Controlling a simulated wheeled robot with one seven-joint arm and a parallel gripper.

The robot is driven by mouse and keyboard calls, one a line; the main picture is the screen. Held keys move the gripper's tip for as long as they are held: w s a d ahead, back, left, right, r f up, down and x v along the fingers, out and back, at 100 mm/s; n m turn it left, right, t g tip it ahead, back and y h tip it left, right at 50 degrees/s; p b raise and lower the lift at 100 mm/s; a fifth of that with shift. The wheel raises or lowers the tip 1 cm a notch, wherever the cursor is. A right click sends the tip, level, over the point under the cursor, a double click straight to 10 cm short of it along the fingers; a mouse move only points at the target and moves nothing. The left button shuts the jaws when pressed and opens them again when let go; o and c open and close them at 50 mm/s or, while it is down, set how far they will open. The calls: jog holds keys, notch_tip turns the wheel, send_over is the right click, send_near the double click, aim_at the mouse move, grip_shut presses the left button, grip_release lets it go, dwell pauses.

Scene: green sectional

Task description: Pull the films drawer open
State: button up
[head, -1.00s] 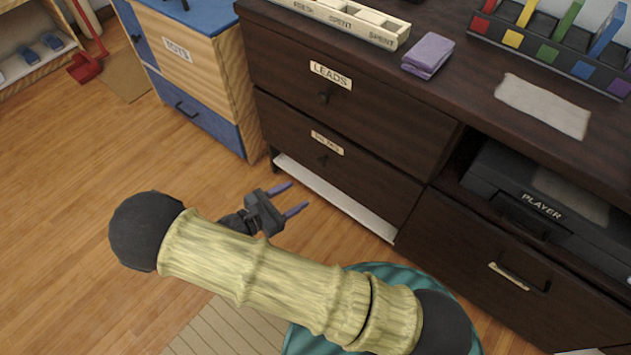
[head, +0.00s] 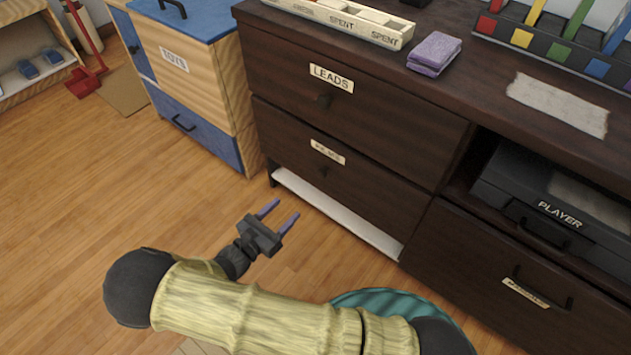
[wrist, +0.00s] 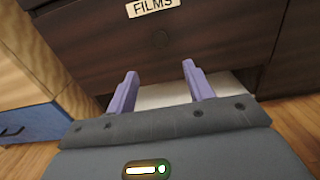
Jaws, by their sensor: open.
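The films drawer (head: 345,165) is the lower dark-brown drawer on the left of the cabinet, below the leads drawer, and looks shut. Its label (wrist: 153,7) reads FILMS in the wrist view.
The leads drawer (head: 290,70) is above. A white low shelf or board (head: 335,215) lies under the films drawer. The toys cabinet (head: 200,85) stands to the left. A player (head: 545,200) sits in a niche to the right. The wooden floor (head: 150,210) in front is clear.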

aim_at(320, 176)
jog(key=b+x, duration=0.6)
jog(key=x, duration=0.7)
jog(key=shift+f, duration=0.15)
jog(key=shift+w+d, duration=0.3)
jog(key=shift+w, duration=0.05)
jog(key=shift+c, duration=0.2)
grip_shut()
